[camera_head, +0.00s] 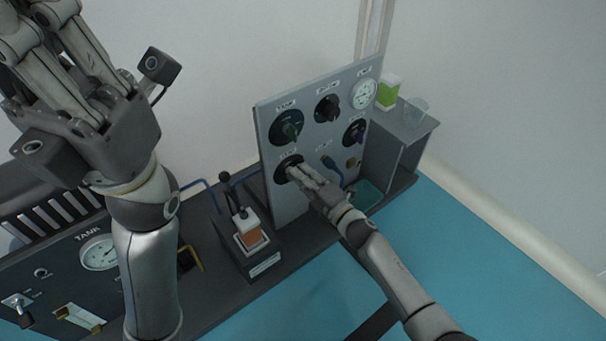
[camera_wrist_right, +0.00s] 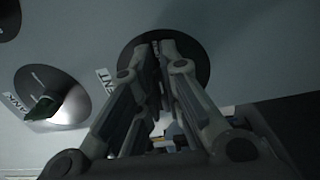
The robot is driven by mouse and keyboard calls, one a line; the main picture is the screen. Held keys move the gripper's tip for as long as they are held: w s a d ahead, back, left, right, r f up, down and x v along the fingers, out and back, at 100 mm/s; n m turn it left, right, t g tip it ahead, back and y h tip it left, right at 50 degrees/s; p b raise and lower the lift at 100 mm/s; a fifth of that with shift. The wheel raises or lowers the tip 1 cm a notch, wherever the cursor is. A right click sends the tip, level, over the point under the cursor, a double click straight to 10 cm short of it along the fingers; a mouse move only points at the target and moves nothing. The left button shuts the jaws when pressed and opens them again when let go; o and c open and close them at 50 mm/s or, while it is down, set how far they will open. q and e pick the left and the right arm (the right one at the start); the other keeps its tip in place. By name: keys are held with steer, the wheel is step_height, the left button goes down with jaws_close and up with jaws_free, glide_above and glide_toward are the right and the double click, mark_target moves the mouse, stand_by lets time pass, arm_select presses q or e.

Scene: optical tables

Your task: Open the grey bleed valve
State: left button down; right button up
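The upright grey panel (camera_head: 275,95) carries several round black dials with knobs. My right gripper (camera_head: 296,174) points at the lower left dial (camera_head: 281,164), its fingertips at the dial's middle. In the right wrist view this dial (camera_wrist_right: 197,60) has a label beside it that seems to end in "ENT". The fingers (camera_wrist_right: 160,52) stand close together there with a narrow gap. They hide the knob, and I cannot tell whether they press on it. My left gripper (camera_head: 38,28) is raised at the upper left, its fingertips cut off by the frame.
A green-handled dial (camera_head: 285,126) sits above the right gripper, a black-knobbed dial (camera_head: 327,107) and a gauge (camera_head: 363,94) beyond it. A green-white carton (camera_head: 388,92) and clear beaker (camera_head: 416,109) stand right.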

steer(key=o, duration=0.4)
steer(key=shift+o, duration=0.2)
steer(key=shift+s+d, duration=0.1)
steer(key=v, duration=1.2)
